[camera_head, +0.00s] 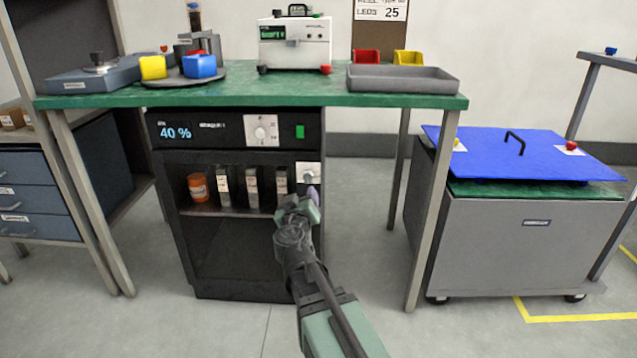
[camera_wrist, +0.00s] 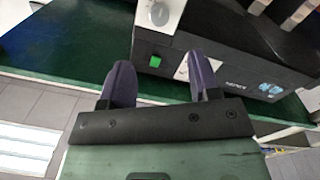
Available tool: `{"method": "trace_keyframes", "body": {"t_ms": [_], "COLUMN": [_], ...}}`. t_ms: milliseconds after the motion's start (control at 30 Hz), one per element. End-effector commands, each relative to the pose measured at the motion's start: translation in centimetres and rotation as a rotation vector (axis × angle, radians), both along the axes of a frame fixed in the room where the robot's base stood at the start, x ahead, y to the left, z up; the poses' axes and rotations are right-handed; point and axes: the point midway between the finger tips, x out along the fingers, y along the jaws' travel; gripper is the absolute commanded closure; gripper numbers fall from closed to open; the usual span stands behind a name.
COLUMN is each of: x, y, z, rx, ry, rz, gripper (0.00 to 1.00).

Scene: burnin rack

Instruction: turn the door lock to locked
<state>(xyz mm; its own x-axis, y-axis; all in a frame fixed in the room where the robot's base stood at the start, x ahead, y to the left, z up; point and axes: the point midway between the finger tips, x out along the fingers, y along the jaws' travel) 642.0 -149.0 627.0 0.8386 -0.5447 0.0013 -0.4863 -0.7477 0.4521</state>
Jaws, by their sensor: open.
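The door lock appears to be a pale plate with a grey knob (camera_head: 308,174) at the upper right of the black rack's (camera_head: 233,290) open-looking front, below the green square button (camera_head: 300,131). Which way the knob is turned is too small to tell. My gripper (camera_head: 303,205) is just below and in front of the plate in the head view. In the wrist view my gripper (camera_wrist: 161,72) is open, its two purple fingers apart with nothing held.
The rack stands under a green bench (camera_head: 300,100); an orange jar (camera_head: 198,187) and several pale modules (camera_head: 252,187) sit on its shelf. A white dial panel (camera_head: 262,131) is above. A bench leg (camera_head: 432,210) and a blue-topped cart (camera_head: 535,235) stand to the right.

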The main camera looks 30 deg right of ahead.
Motion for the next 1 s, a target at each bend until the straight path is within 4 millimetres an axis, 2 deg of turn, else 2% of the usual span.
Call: {"method": "trace_keyframes", "body": {"t_ms": [167,533,667,867,1000], "x": [1.3,8.2,9.1,9.0,9.0], "y": [-0.8,-5.3,-5.9,-5.9,-5.9], "z": [0.0,-0.1,-0.1,-0.1,-0.1], "rx": [-0.001,-0.001,-0.001,-0.001,-0.001], "ry": [0.001,0.002,0.002,0.002,0.002], "rz": [-0.004,-0.004,-0.003,-0.003,-0.003], "gripper": [0.43,0.43,0.43,0.43,0.63]}}
